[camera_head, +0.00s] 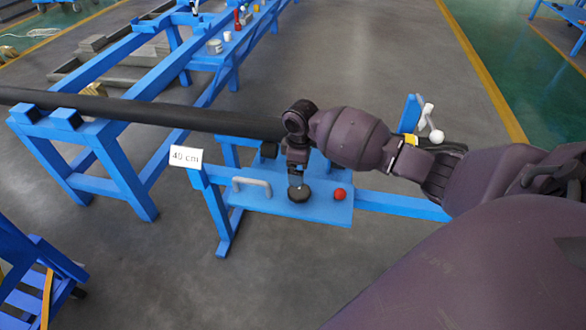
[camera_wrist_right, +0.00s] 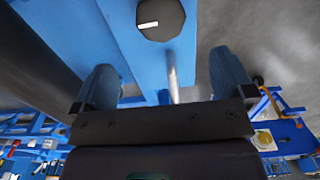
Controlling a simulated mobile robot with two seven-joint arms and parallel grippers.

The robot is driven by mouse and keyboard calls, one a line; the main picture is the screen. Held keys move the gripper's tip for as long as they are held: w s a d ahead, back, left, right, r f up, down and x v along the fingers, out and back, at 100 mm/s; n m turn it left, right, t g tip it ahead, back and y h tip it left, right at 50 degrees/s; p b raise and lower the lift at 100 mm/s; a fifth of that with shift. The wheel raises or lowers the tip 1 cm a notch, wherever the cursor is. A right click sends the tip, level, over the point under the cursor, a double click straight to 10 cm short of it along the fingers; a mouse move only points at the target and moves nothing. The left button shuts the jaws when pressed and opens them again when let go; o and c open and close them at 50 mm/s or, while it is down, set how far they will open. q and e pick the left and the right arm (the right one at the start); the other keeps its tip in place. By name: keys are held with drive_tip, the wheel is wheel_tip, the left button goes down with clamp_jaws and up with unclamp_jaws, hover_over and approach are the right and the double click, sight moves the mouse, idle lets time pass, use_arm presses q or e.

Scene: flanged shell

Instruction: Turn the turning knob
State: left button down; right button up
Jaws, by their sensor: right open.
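The turning knob (camera_head: 299,193) is a dark round disc on the blue panel (camera_head: 275,203) in the head view. In the right wrist view the knob (camera_wrist_right: 160,19) shows at the top centre, with a white line mark on its face. My right gripper (camera_head: 297,174) is over the panel at the knob and covers part of the area behind it. In the wrist view its two fingers (camera_wrist_right: 164,75) are apart, with nothing held between them. The knob lies ahead of the gap between them; I cannot tell the exact distance. My left gripper is not in view.
A grey handle (camera_head: 252,186) is left of the knob, and a red ball (camera_head: 340,194) is to its right. A white lever (camera_head: 432,125) stands farther right. A long black pipe (camera_head: 150,115) runs behind the panel. A "40 cm" sign (camera_head: 186,157) is at the left.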

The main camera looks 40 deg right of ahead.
sight(299, 190)
wheel_tip(299, 190, down, 9)
drive_tip(key=b, duration=0.2)
drive_tip(key=shift+s+b, duration=0.15)
drive_tip(key=shift+b, duration=0.15)
drive_tip(key=shift+f, duration=0.55)
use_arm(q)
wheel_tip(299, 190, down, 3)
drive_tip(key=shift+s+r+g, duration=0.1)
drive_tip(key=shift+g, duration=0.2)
use_arm(e)
drive_tip(key=shift+c, duration=0.5)
